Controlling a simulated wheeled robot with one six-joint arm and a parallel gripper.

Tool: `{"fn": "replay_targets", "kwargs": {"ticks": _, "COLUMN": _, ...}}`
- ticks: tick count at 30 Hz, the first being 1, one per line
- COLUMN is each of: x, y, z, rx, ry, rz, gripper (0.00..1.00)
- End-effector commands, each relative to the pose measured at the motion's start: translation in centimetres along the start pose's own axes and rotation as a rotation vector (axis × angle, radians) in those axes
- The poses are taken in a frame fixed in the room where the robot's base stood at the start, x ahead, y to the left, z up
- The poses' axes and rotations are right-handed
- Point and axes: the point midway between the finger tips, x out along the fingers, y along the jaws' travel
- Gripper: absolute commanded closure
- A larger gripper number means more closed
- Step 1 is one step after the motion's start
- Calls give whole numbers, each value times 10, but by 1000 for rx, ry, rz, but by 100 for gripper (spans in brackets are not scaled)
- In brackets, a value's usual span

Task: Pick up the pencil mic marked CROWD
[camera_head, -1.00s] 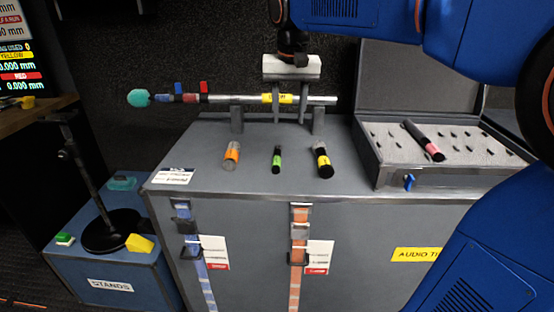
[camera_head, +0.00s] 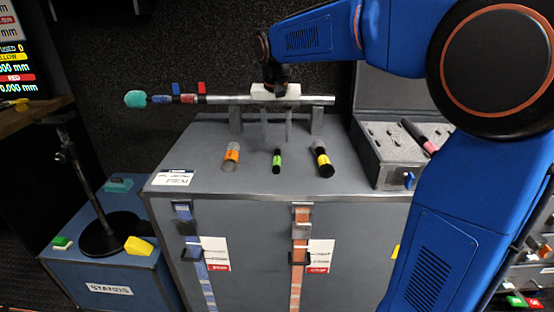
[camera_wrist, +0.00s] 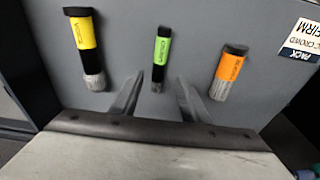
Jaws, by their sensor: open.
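Three short mics lie in a row on the grey case top: one with an orange band (camera_head: 231,157), a slim one with a green band (camera_head: 277,160) and one with a yellow band (camera_head: 321,159). The wrist view shows them in reverse order: yellow (camera_wrist: 87,45), green (camera_wrist: 160,58), orange (camera_wrist: 229,70). Their band lettering is too small to read, so I cannot tell which says CROWD. My gripper (camera_head: 277,141) points down, open and empty, just behind the green-banded mic. In the wrist view its fingers (camera_wrist: 160,82) lie either side of that mic's near end.
A boom pole (camera_head: 225,99) rests on uprights behind the mics, close to my gripper. An open foam case (camera_head: 379,177) at right holds a pink-banded mic (camera_head: 420,136), partly hidden by my arm. A card (camera_wrist: 303,40) reads PACK, CROWD, FIRM. A stand base (camera_head: 105,236) is left.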

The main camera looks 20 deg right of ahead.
Motion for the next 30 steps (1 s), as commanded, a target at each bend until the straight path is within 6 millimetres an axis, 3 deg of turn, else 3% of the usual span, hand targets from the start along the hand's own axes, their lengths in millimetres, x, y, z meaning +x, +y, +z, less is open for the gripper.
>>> {"fn": "replay_targets", "kwargs": {"ticks": 11, "x": 30, "y": 1, "z": 2, "rx": 0, "ry": -1, "rz": 1, "gripper": 58}}
{"fn": "replay_targets", "kwargs": {"ticks": 21, "x": 70, "y": 2, "z": 6, "rx": 0, "ry": 0, "rz": 0, "gripper": 58}}
{"fn": "replay_targets", "kwargs": {"ticks": 30, "x": 73, "y": 2, "z": 6, "rx": 0, "ry": 1, "rz": 0, "gripper": 58}}
